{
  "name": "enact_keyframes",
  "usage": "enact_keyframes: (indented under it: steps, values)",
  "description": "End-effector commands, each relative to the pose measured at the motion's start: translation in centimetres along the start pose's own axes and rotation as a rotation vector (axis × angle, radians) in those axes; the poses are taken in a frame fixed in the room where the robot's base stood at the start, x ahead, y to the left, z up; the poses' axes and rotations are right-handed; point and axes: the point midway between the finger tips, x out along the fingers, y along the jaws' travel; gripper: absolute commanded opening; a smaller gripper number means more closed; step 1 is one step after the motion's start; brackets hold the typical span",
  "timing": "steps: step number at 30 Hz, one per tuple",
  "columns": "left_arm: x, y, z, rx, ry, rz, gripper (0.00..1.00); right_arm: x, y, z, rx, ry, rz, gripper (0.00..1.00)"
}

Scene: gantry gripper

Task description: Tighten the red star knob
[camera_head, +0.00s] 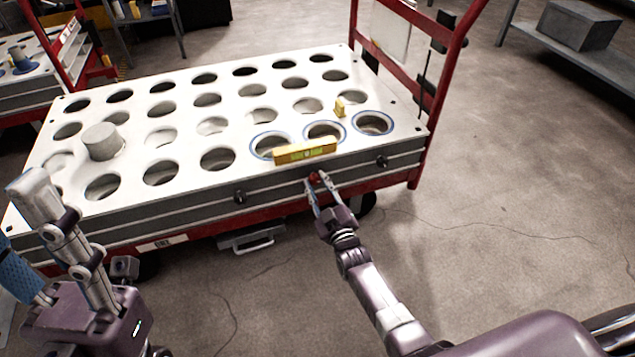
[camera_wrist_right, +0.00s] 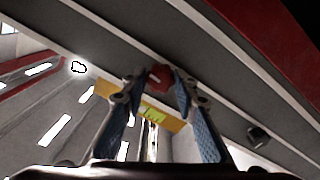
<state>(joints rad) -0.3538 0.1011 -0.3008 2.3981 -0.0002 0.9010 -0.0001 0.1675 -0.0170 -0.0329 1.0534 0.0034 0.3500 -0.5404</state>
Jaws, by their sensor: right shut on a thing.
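The red star knob (camera_head: 314,177) sits on the front side of the white-topped cart. It also shows in the right wrist view (camera_wrist_right: 158,77), between the fingertips. My right gripper (camera_head: 315,184) is shut on the knob, with one blue-padded finger on each side; it fills the middle of the right wrist view (camera_wrist_right: 155,85). The fingers hide part of the knob. My left arm is at the lower left of the head view, but its gripper's fingers cannot be made out.
A yellow level (camera_head: 305,152) lies at the front edge of the perforated white top (camera_head: 190,126), above the knob. Black knobs (camera_head: 239,196) (camera_head: 382,162) are on the same side. A grey cylinder (camera_head: 102,141) stands at the left.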

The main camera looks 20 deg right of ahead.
Motion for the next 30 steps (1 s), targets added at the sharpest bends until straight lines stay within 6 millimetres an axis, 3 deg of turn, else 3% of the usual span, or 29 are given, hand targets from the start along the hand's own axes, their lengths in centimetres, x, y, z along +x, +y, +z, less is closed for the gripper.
enact_keyframes:
  steps: [30]
  values:
    - [0.87, 0.00, -0.30, 0.001, 0.007, 0.002, 0.44, -0.08, -0.07, 0.25, 0.964, -0.004, -0.001, 0.03]
